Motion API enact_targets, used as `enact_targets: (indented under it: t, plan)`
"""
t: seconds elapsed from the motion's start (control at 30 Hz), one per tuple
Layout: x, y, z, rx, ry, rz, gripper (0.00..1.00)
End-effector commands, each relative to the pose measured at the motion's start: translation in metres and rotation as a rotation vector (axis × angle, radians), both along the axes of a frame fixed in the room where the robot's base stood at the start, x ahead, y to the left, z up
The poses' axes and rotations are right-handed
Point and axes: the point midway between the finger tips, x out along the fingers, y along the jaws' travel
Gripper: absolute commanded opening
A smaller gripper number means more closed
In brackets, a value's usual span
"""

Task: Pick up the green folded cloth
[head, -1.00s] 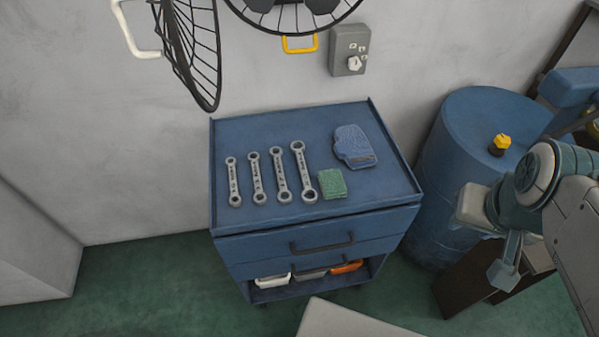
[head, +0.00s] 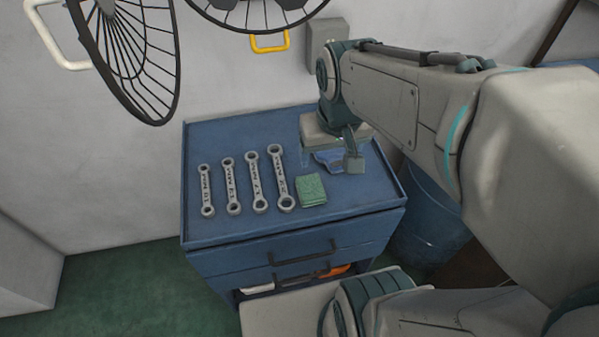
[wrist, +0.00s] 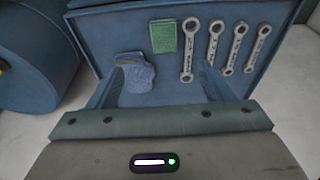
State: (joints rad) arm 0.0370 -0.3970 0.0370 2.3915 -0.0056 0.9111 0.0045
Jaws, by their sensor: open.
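The green folded cloth (head: 312,190) lies flat on top of the blue tool cart (head: 225,222), just right of the wrenches in the head view. In the wrist view the cloth (wrist: 163,36) lies beyond my fingers, near the cart's front edge. My gripper (head: 328,162) is open and empty above the back right of the cart top. It is over a blue cloth or glove (wrist: 136,78), which it partly hides in the head view. In the wrist view the blue item shows between my two fingers.
Several wrenches (head: 231,187) lie in a row left of the cloth. A blue drum (head: 430,215) stands right of the cart. Wheel-like black rims (head: 130,60), a yellow handle (head: 270,42) and a grey wall box (head: 325,35) are behind. The cart's left front top is clear.

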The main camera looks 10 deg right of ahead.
Motion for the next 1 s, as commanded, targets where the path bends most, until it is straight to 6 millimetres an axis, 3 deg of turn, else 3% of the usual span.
enact_targets:
  t: [0.03,0.2,0.4,0.67,1.0]
  plan:
    - [0.013,0.000,-0.017,-0.001,0.036,0.001,0.75]
    - [0.052,0.001,-0.052,0.002,0.129,0.006,0.75]
    - [0.084,-0.001,-0.087,0.012,0.205,0.005,0.75]
    - [0.097,-0.002,-0.110,0.019,0.240,0.004,0.75]
    - [0.096,-0.002,-0.172,0.019,0.241,0.004,0.75]
